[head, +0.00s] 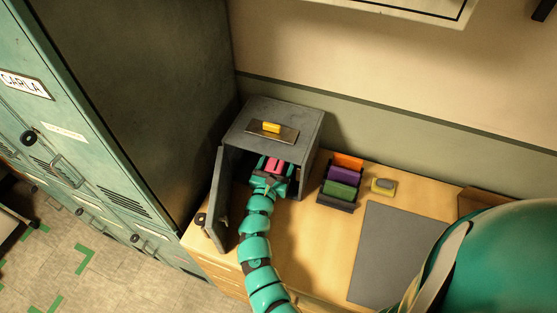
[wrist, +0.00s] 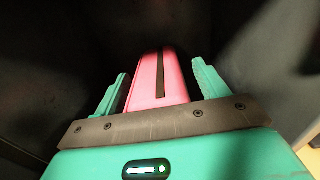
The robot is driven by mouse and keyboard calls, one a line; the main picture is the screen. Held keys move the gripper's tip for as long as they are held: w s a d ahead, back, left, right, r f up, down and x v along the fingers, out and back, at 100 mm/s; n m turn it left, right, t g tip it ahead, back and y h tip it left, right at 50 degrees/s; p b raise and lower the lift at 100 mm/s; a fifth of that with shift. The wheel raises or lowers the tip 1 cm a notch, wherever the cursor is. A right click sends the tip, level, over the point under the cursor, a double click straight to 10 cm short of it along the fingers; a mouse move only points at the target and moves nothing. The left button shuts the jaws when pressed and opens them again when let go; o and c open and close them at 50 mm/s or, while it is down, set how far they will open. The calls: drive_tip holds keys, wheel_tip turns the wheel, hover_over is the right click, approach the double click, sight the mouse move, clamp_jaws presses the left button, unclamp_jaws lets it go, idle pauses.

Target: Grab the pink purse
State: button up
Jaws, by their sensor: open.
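The pink purse (head: 275,164) is inside a small grey safe-like box on the wooden desk. In the wrist view the purse (wrist: 158,82) is pink with a dark stripe down its middle. My gripper (head: 268,174) reaches in through the box's open front. In the wrist view my gripper's (wrist: 158,90) two teal fingers are open, one on each side of the purse. A gap shows between the purse and each finger. The lower end of the purse is hidden behind the gripper's dark front plate.
The grey box (head: 306,148) has its door (head: 220,200) swung open at the left. A yellow item (head: 271,126) lies on its top. To the right stand a rack of coloured items (head: 343,180), a small yellow-grey object (head: 383,187) and a grey mat (head: 398,250). Teal lockers (head: 90,130) stand left.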

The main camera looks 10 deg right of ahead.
drive_tip(key=shift+w+d, duration=0.1)
drive_tip(key=shift+w, duration=0.05)
drive_tip(key=c, duration=1.1)
drive_tip(key=shift+c, duration=0.2)
drive_tip(key=shift+r, duration=0.2)
